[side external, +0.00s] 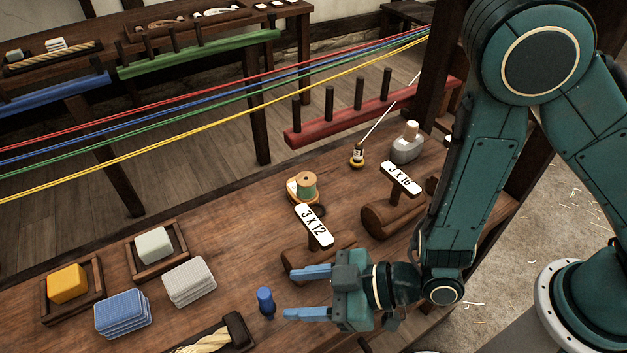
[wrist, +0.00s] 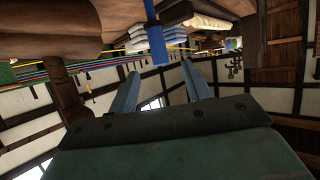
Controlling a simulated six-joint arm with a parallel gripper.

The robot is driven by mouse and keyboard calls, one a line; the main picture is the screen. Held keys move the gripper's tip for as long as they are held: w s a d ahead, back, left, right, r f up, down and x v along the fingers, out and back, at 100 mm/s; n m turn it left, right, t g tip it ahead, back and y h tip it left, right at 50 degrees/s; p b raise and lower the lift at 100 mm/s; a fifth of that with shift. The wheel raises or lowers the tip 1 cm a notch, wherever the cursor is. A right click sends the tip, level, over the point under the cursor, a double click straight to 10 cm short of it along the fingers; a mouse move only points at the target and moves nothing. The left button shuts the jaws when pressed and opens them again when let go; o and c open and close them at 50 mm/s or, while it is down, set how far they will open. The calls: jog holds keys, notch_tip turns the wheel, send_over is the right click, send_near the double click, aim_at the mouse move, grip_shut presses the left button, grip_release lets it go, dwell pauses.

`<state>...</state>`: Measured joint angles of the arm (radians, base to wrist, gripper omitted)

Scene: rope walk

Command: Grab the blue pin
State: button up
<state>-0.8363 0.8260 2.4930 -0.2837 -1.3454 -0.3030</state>
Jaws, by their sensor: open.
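The blue pin (side external: 265,303) stands upright on the wooden bench, near its front edge. In the wrist view, where the scene appears upside down, the pin (wrist: 156,42) shows just beyond the fingertips and between their lines. My gripper (side external: 279,294) is open and lies level, its two blue fingers pointing left toward the pin. Its fingers (wrist: 160,68) also show in the wrist view with nothing between them. The pin looks apart from both fingers, though the exact gap is hard to judge.
A wooden block labelled 3 X 12 (side external: 316,226) stands close behind my gripper, with another labelled 3 X 16 (side external: 402,178) beyond. Grey cloths (side external: 189,283) and blue cloths (side external: 122,314) lie left of the pin. A tray with pale rope (side external: 240,331) sits in front-left.

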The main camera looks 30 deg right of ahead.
aim_at(264, 292)
jog(key=shift+x, duration=1.1)
jog(key=shift+x, duration=2.5)
jog(key=c, duration=1.1)
grip_shut()
jog(key=shift+r, duration=0.15)
notch_tip(264, 292, up, 20)
